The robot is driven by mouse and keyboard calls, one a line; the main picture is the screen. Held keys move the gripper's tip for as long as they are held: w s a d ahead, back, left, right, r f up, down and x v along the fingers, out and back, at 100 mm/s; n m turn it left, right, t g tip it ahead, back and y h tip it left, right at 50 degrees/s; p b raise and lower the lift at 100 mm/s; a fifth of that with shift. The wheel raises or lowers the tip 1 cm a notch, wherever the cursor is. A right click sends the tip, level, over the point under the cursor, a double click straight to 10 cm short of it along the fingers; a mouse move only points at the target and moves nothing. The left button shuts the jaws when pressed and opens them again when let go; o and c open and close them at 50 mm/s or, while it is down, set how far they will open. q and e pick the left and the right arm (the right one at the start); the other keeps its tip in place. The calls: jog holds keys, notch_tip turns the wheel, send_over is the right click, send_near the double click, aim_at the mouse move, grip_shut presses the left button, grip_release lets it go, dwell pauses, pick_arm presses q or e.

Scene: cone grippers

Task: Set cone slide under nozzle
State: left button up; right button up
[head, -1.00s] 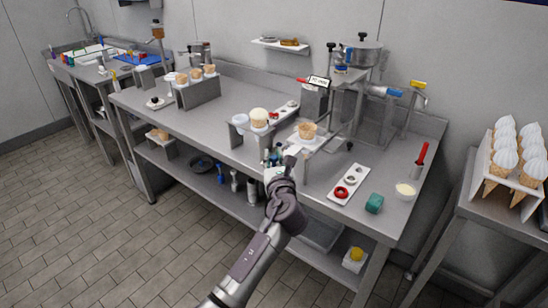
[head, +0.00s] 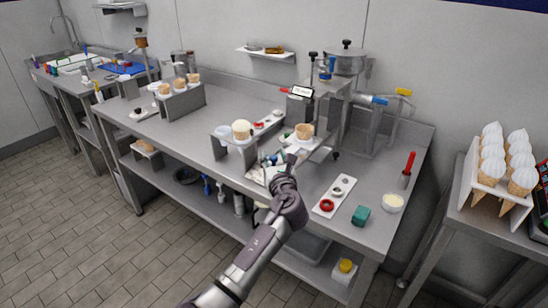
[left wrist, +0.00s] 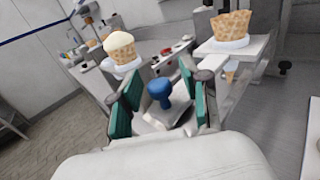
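The cone slide carries a waffle cone (head: 304,131) in a white ring at the front of the dispensing machine (head: 345,62). The slide's plate (left wrist: 232,48) and its cone also show at the upper right of the left wrist view. A blue knob (left wrist: 160,90) on a light block stands between the green-padded fingers of my left gripper (left wrist: 160,100). Gaps show on both sides of the knob, so the gripper is open around it. In the head view, the left gripper (head: 274,164) is at the table's front edge. The nozzle is hard to make out. My right gripper is out of view.
A filled cone (head: 241,129) stands in a holder just left of the slide. A tray with rings (head: 334,194), a teal block (head: 361,215) and a bowl (head: 393,202) lie to the right. A rack of topped cones (head: 503,160) stands on the side table.

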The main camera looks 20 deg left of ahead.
pick_arm(q)
jog(key=shift+s, duration=0.15)
jog(key=v, duration=1.1)
jog(key=shift+s+d, duration=0.2)
jog(key=shift+s, duration=0.15)
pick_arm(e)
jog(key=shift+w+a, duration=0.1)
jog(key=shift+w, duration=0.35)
pick_arm(q)
jog(key=shift+r, duration=0.15)
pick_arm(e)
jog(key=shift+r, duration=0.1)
